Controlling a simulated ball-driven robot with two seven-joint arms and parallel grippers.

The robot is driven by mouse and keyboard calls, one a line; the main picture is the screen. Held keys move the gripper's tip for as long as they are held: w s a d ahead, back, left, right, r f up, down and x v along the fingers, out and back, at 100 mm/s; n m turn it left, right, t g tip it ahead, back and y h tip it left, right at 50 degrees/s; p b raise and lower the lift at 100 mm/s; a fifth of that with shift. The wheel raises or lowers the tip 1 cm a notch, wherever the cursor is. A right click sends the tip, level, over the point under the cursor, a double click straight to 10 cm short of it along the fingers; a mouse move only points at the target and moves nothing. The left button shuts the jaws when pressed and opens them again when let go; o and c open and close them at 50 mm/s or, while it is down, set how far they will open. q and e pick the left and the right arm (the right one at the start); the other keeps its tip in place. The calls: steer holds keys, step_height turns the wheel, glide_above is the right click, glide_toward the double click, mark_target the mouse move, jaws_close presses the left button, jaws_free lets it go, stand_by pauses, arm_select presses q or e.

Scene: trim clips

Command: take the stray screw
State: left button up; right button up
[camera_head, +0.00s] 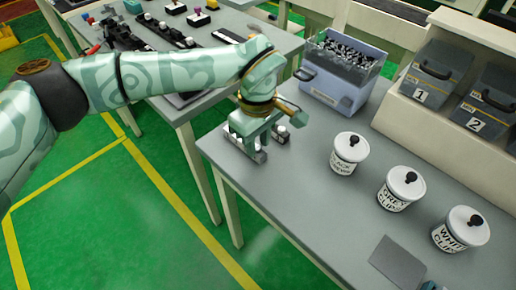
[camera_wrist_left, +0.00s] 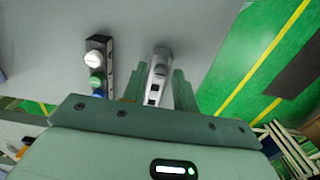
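My left gripper (camera_head: 247,142) points down at the near left corner of the grey table (camera_head: 300,190). In the left wrist view its fingers (camera_wrist_left: 158,85) stand on both sides of a small silvery long piece (camera_wrist_left: 158,70) with dark slots. I cannot tell whether they press on it or whether it is the stray screw. A dark strip with white, green and blue round pieces (camera_wrist_left: 96,58) lies beside the fingers. I make out no other loose screw. My right gripper is not in view.
White lidded jars for black (camera_head: 344,157), grey (camera_head: 398,190) and white clips (camera_head: 459,232) stand to the right. A blue-grey bin (camera_head: 335,93) full of small dark and pale parts is behind. Numbered bins (camera_head: 432,75) stand at back right. A dark flat plate (camera_head: 398,262) lies in front.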

mark_target(258, 147)
arm_select(q)
jaws_close()
steer(key=shift+r+p, duration=1.5)
steer(key=shift+r, duration=1.05)
